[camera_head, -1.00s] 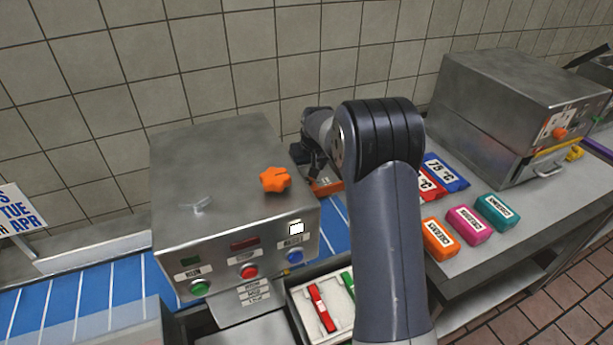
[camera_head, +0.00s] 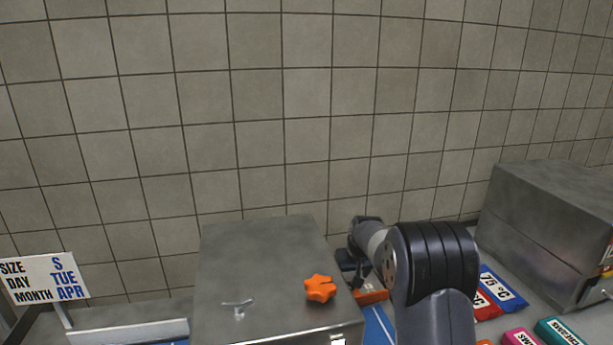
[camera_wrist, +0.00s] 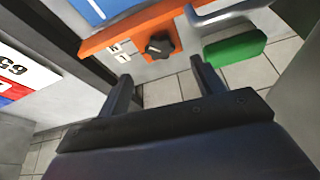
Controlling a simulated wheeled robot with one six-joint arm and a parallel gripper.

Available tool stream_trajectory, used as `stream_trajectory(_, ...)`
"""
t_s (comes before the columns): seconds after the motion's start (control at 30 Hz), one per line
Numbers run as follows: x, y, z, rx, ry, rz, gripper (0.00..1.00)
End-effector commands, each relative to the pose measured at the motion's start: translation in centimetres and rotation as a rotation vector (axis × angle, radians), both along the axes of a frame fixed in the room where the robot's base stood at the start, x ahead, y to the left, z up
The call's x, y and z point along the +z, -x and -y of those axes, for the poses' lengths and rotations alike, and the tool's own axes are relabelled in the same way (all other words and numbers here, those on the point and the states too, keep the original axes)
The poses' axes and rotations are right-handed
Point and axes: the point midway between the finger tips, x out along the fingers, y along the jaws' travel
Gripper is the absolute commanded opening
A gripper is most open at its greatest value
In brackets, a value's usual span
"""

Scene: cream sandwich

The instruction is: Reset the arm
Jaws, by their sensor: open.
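My arm (camera_head: 432,262) rises at the right of the middle in the head view and bends away over the counter. My gripper (camera_wrist: 165,85) shows in the wrist view with its two dark fingers spread apart and nothing between them. Ahead of the fingers is an orange panel (camera_wrist: 110,36) with a black knob (camera_wrist: 159,46).
An orange star-shaped knob (camera_head: 320,288) and a small metal wing handle (camera_head: 237,307) sit on the machine's top. A second metal box (camera_head: 550,225) stands at right, near red and blue packets (camera_head: 497,289). A date sign (camera_head: 45,279) is at left. The tiled wall (camera_head: 300,110) is behind.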

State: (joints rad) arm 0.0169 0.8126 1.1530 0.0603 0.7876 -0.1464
Motion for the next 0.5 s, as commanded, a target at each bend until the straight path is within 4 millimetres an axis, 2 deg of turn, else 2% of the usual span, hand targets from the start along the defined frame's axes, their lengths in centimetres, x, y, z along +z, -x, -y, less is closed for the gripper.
stream_trajectory(0.3,-4.9,-2.0,-0.2,0.0,0.0,-0.002,0.64)
stream_trajectory(0.47,-6.8,-2.8,-0.3,0.0,0.0,-0.001,0.64)
stream_trajectory(0.5,-6.4,-2.8,-0.3,-0.015,0.0,0.0,0.64)
